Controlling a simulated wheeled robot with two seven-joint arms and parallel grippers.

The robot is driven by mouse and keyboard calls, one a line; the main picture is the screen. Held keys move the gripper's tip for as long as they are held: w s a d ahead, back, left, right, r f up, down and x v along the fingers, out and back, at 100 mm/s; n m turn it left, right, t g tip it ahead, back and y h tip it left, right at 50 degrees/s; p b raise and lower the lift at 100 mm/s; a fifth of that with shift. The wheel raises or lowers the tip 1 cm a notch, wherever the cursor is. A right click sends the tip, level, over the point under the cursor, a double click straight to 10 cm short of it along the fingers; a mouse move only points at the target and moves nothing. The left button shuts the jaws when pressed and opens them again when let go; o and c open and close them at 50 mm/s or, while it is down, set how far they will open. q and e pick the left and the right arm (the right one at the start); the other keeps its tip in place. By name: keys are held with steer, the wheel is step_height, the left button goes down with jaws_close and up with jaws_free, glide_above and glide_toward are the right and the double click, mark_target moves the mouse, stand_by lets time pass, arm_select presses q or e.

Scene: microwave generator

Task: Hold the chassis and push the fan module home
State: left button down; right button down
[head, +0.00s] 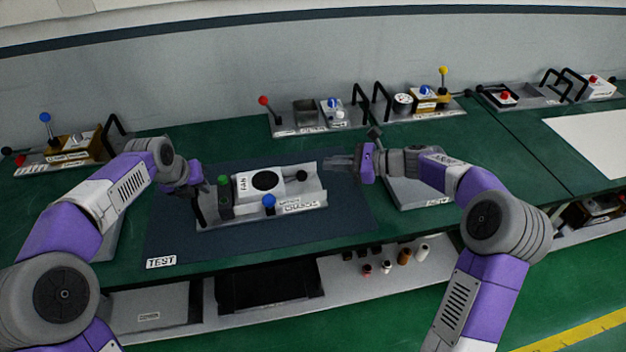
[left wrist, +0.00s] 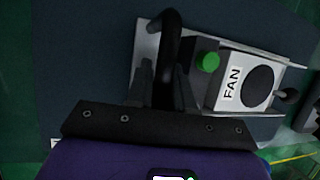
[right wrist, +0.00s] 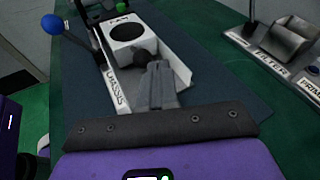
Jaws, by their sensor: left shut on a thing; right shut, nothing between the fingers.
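The grey metal chassis (head: 312,196) lies on the dark mat. The white fan module (head: 248,188), with a round black opening, sits inside it against or close to a dark block with a green knob (head: 223,180). My left gripper (head: 201,188) is shut on the chassis's black handle (left wrist: 171,38) at its left end. My right gripper (head: 332,162) is shut and empty at the right end of the chassis. In the right wrist view its closed fingertips (right wrist: 153,65) are at the fan module's black knob (right wrist: 141,55); I cannot tell whether they touch.
A blue-knobbed lever (head: 269,201) stands at the chassis's front side. The mat (head: 190,240) carries a TEST label. A grey tray (head: 405,190) lies right of the mat, below my right arm. Fixtures with levers and handles (head: 340,115) line the back of the green bench.

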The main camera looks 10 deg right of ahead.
arm_select(q)
steer(key=shift+s+d+f, duration=0.1)
steer(key=shift+f, duration=0.2)
arm_select(e)
steer(key=v, duration=1.1)
arm_select(q)
steer(key=c, duration=1.3)
jaws_free()
steer(key=o, duration=0.4)
steer(key=shift+r, duration=0.2)
steer(key=v, duration=1.2)
